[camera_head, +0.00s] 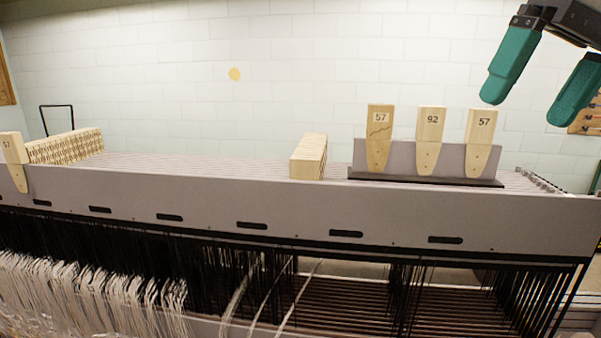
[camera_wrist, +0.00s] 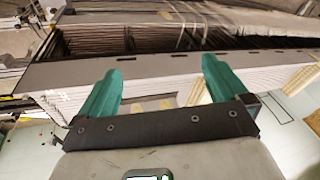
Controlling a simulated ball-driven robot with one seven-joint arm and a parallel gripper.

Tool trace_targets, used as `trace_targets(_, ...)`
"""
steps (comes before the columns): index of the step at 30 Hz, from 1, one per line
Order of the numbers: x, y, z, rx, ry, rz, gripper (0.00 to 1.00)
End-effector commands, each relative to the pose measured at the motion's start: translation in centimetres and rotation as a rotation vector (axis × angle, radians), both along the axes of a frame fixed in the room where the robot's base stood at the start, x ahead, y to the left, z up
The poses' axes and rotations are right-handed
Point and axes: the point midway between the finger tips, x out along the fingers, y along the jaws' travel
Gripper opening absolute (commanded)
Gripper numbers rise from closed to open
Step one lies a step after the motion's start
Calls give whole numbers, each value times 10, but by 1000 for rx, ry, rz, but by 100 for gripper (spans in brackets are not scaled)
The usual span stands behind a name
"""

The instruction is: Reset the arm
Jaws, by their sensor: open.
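My gripper (camera_head: 536,85) has two teal fingers and hangs at the upper right of the head view, above and to the right of the grey loom frame (camera_head: 200,205). The fingers are wide apart with nothing between them. In the wrist view my gripper (camera_wrist: 160,85) also shows spread and empty, with the loom's grey beam (camera_wrist: 180,66) beyond the fingertips. No contact with the loom shows in the head view.
Three wooden tags, marked 57 (camera_head: 379,140), 92 (camera_head: 430,140) and 57 (camera_head: 481,143), stand upright on a grey holder (camera_head: 400,152). A wooden block stack (camera_head: 309,157) stands mid-loom. More tags (camera_head: 65,146) stand at the left. Pale threads (camera_head: 90,285) hang below.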

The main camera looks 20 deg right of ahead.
Motion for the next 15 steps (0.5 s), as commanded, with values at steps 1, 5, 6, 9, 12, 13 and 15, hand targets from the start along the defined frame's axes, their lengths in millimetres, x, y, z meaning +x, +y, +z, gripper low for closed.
trace_targets(1, 11, 0, -8, 30, -37, 37, 100)
trace_targets(5, 44, 0, -28, 97, -161, 120, 100)
trace_targets(6, 54, 1, -35, 118, -198, 141, 100)
trace_targets(9, 79, 4, -55, 170, -282, 182, 100)
trace_targets(12, 102, 8, -79, 220, -356, 206, 100)
trace_targets(13, 109, 10, -87, 235, -376, 209, 100)
trace_targets(15, 124, 15, -107, 268, -416, 217, 100)
